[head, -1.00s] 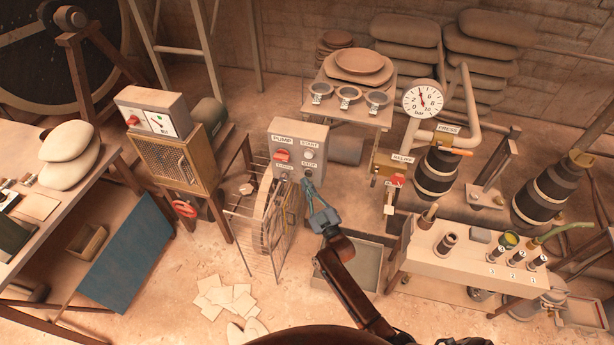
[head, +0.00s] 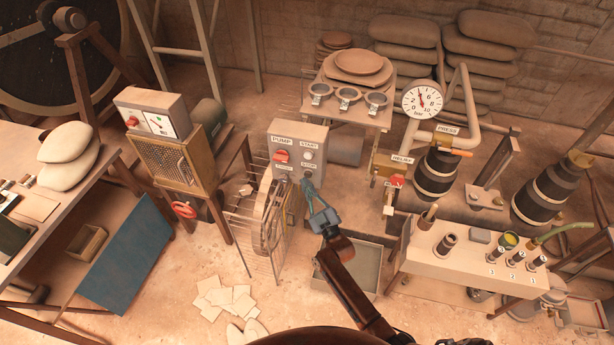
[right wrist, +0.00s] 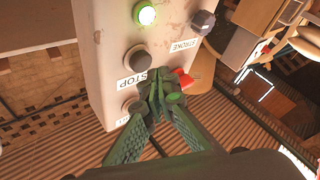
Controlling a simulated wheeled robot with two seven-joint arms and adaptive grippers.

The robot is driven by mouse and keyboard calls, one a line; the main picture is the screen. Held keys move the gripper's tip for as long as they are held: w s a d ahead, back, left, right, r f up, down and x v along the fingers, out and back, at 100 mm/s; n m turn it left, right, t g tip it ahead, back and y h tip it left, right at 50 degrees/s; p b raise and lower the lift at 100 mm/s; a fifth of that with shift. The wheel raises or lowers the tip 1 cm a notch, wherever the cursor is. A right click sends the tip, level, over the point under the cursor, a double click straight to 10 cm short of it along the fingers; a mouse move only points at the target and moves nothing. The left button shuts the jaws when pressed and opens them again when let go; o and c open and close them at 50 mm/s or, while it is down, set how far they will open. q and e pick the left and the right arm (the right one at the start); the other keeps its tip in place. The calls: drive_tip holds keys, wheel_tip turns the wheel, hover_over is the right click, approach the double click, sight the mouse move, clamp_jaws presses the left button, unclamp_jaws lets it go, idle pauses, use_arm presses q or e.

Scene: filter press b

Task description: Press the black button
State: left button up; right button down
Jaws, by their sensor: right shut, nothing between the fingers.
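The grey pump box (head: 285,140) has a red knob (head: 281,156) on the left and buttons on the right beside START and STOP labels. My right gripper (head: 308,180) is shut and empty, its tips at the lower right of the box face, covering the spot under STOP. In the right wrist view, the closed fingertips (right wrist: 158,98) are beside a dark round button (right wrist: 130,107), between it and a red knob (right wrist: 185,80). Another dark button (right wrist: 138,58) and a lit green one (right wrist: 145,15) are farther up. Contact cannot be told. My left gripper is not seen.
A relief valve with a red handle (head: 396,181) and a gauge (head: 422,100) are to the right. An open tray (head: 350,270) lies below my right arm. A dark knob (right wrist: 203,22) marked STROKE is also close.

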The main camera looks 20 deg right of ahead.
drive_tip(key=shift+w+d, duration=0.1)
drive_tip(key=shift+w, duration=0.05)
idle(0.4)
drive_tip(key=shift+w+d, duration=0.15)
drive_tip(key=shift+w+d, duration=0.3)
drive_tip(key=shift+w, duration=0.1)
idle(0.9)
drive_tip(key=shift+s+a, duration=0.1)
idle(0.3)
drive_tip(key=shift+s+a, duration=0.45)
drive_tip(key=shift+s, duration=0.2)
drive_tip(key=s+a+p, duration=0.2)
drive_tip(key=s+p, duration=0.1)
drive_tip(key=s, duration=0.1)
drive_tip(key=shift+s+a, duration=0.1)
drive_tip(key=shift+a, duration=0.3)
